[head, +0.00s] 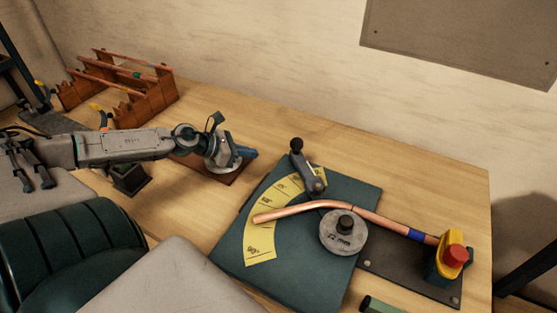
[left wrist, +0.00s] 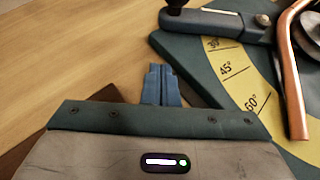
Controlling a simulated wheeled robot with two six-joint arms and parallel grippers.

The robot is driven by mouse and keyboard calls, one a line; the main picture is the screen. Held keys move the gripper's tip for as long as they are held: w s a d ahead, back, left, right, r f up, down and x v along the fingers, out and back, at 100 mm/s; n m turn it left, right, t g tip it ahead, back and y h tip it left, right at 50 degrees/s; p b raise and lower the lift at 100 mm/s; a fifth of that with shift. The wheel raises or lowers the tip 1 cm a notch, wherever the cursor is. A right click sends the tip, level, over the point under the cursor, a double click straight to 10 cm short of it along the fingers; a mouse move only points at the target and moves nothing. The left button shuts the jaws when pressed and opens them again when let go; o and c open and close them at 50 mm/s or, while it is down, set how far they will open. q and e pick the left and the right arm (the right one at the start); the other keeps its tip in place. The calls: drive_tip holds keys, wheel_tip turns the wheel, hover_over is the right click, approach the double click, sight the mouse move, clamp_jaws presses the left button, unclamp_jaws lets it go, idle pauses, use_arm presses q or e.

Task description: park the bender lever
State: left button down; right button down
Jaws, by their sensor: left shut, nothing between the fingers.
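The bender lever (head: 308,172) is a grey arm with a black ball knob (head: 296,145). It lies over the upper end of the yellow angle scale (head: 262,222), past the 30° mark. The lever also shows at the top of the left wrist view (left wrist: 220,22), its knob cut by the edge. A copper tube (head: 300,208), bent slightly, lies across the green bender plate (head: 228,248) beside the round grey former (head: 343,233). My left gripper (head: 251,153) is shut and empty, left of the knob and apart from it. Its blue fingers (left wrist: 163,85) point toward the lever. My right gripper is out of view.
A yellow box with a red button (head: 455,256) stands at the bench's right end, by the tube's far end. A wooden rack with copper tubes (head: 120,85) stands back left. A brown board (head: 215,170) lies under my left gripper. Bare bench (head: 410,165) lies behind the bender.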

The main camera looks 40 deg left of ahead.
sight(288, 155)
use_arm(q)
drive_tip(key=shift+b+x, duration=2.05)
drive_tip(key=shift+b, duration=0.8)
drive_tip(key=shift+w+d, duration=0.1)
drive_tip(key=shift+w, duration=0.05)
drive_tip(key=shift+w+d+f, duration=0.3)
drive_tip(key=shift+w+f, duration=0.05)
drive_tip(key=shift+w, duration=0.15)
drive_tip(key=shift+w+d, duration=0.2)
drive_tip(key=shift+w, duration=0.1)
drive_tip(key=shift+w+d+p, duration=0.25)
drive_tip(key=shift+w+p, duration=0.05)
drive_tip(key=shift+w, duration=0.15)
drive_tip(key=shift+w+d+p, duration=0.3)
drive_tip(key=shift+w, duration=0.2)
drive_tip(key=shift+w+d+f, duration=0.1)
drive_tip(key=shift+w+d, duration=0.3)
drive_tip(key=shift+w, duration=0.2)
